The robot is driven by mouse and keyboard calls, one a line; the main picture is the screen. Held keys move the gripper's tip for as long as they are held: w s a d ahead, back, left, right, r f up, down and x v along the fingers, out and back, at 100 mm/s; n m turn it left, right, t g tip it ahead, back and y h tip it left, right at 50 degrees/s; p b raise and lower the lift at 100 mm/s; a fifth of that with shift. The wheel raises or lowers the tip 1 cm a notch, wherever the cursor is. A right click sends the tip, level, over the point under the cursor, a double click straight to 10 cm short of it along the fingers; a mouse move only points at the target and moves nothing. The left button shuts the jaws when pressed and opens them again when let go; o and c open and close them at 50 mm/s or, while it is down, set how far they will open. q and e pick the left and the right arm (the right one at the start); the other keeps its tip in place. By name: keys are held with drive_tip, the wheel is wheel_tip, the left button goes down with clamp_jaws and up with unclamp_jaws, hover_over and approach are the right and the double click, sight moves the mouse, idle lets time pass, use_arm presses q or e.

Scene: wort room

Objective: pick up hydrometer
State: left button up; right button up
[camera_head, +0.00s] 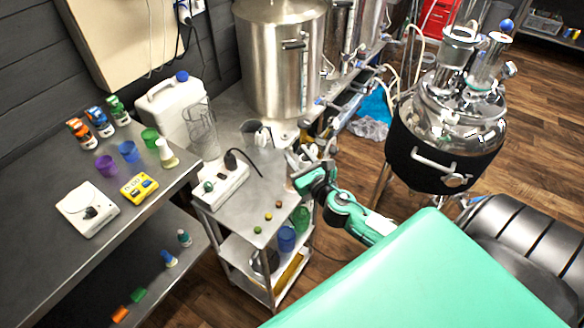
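I cannot clearly make out a hydrometer. A tall clear glass cylinder (202,130) stands upright by the white jug, and I cannot tell whether a hydrometer is inside it. My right gripper (298,164) is above the right edge of the small steel cart (262,192), at the end of my teal arm from the right. Its fingers are small and blend into the metal parts behind, so its opening and anything between the fingers cannot be told. My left gripper is out of view.
A white power strip (220,186) and several small coloured caps lie on the cart. Steel kettles (275,60) stand behind; a black-jacketed vessel (440,150) stands right.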

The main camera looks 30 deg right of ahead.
sight(292, 152)
drive_tip(key=w+p, duration=0.1)
drive_tip(key=w, duration=0.3)
drive_tip(key=shift+w+a+p, duration=0.15)
drive_tip(key=shift+w+p, duration=0.15)
drive_tip(key=shift+p, duration=0.1)
drive_tip(key=shift+w, duration=0.4)
drive_tip(key=shift+s, duration=0.1)
clamp_jaws()
